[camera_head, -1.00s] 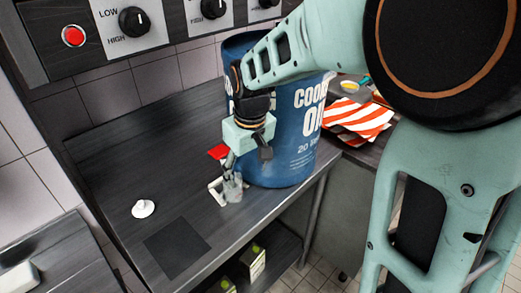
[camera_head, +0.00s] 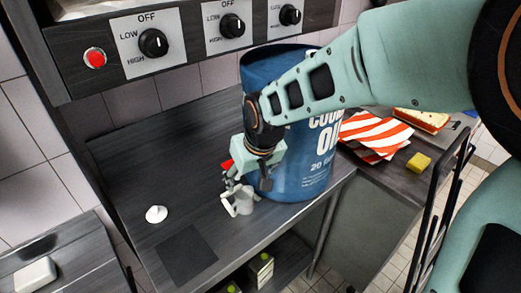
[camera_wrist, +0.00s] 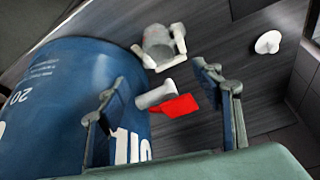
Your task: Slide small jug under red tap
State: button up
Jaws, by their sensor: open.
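The small jug (camera_head: 244,203) is pale grey with a white handle and stands on the dark counter, just in front of the blue oil drum (camera_head: 305,165). The wrist view also shows the jug (camera_wrist: 158,44), beyond the fingertips. The red tap (camera_wrist: 180,106) has a grey spout and sits on the drum's side; in the head view part of it (camera_head: 227,165) shows behind my gripper. My gripper (camera_head: 250,183) is open and points down over the jug. In the wrist view its fingers (camera_wrist: 160,76) are spread on either side of the tap, with nothing held. Contact with the jug cannot be told.
A white knob-like piece (camera_head: 156,214) and a dark square patch (camera_head: 188,255) lie on the counter to the left. A control panel (camera_head: 185,45) with dials is above. A striped cloth (camera_head: 377,135) and yellow block (camera_head: 418,162) lie right of the drum.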

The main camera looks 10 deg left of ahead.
aim_at(244, 192)
jog(key=b+x, duration=0.1)
jog(key=x, duration=0.9)
jog(key=shift+w+f, duration=0.1)
jog(key=shift+f, duration=0.2)
jog(key=shift+c, duration=0.2)
jog(key=c, duration=1.3)
